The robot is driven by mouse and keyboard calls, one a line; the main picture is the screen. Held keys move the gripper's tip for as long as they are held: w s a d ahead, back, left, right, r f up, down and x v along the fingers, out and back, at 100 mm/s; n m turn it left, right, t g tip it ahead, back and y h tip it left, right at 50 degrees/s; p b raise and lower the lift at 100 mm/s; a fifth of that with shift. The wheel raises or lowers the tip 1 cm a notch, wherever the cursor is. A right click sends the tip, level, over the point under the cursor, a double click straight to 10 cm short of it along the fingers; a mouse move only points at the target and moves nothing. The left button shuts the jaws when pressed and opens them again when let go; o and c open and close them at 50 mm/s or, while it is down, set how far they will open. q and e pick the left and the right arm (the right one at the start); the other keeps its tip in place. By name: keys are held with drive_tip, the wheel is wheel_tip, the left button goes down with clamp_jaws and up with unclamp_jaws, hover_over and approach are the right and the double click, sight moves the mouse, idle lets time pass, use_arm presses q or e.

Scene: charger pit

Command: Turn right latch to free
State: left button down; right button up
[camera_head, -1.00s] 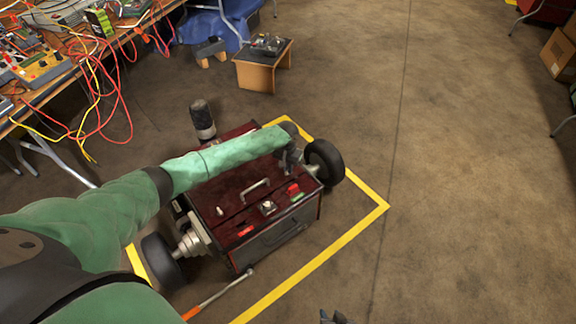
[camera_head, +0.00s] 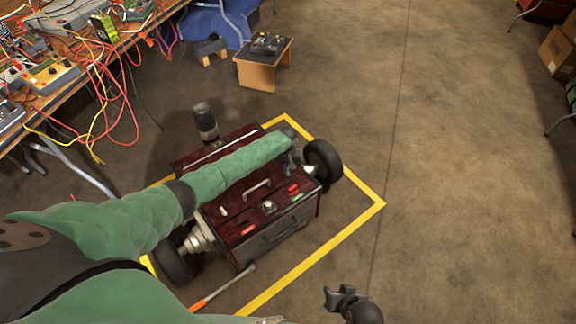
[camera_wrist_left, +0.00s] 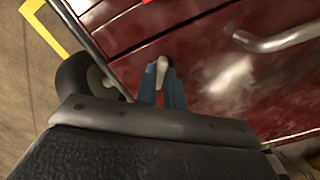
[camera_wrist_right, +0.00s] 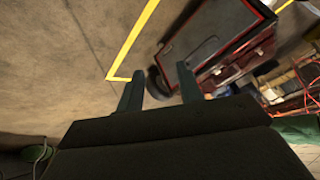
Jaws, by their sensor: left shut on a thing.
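The dark red wheeled box (camera_head: 240,190) sits on the floor inside a yellow outline. My left arm lies across its top, with the left gripper (camera_head: 296,158) at the box's right end; its fingertips are hard to make out there. In the left wrist view the left gripper (camera_wrist_left: 163,82) is shut on a small pale latch (camera_wrist_left: 162,66) on the red lid. Another pale latch (camera_head: 223,211) stands on the left part of the lid. My right gripper (camera_head: 336,298) is at the bottom of the head view, away from the box. In the right wrist view its fingers (camera_wrist_right: 158,92) are apart and empty.
A metal handle (camera_head: 257,186) stands on the lid, near a red switch (camera_head: 292,188). Black wheels (camera_head: 323,160) stick out at both ends. A screwdriver-like tool (camera_head: 222,288) lies in front. A cable-covered workbench (camera_head: 110,45) is at back left.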

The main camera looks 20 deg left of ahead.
use_arm(q)
drive_tip(key=n+p, duration=0.2)
drive_tip(key=shift+r+n+p, duration=0.2)
drive_tip(key=shift+n+p, duration=0.1)
drive_tip(key=shift+p, duration=0.05)
drive_tip(key=n+p, duration=0.3)
drive_tip(key=shift+n, duration=0.4)
drive_tip(key=shift+f+n+p, duration=0.2)
drive_tip(key=shift+n+p, duration=0.5)
use_arm(e)
drive_tip(key=s+d+r+g+h, duration=0.1)
drive_tip(key=s+d+r, duration=0.1)
drive_tip(key=r, duration=0.8)
drive_tip(key=s+d+r+g+h, duration=0.1)
drive_tip(key=d+r, duration=0.4)
drive_tip(key=r, duration=0.5)
drive_tip(key=shift+s+d+g, duration=0.25)
drive_tip(key=shift+s+g, duration=0.15)
use_arm(q)
drive_tip(key=c, duration=1.5)
unclamp_jaws()
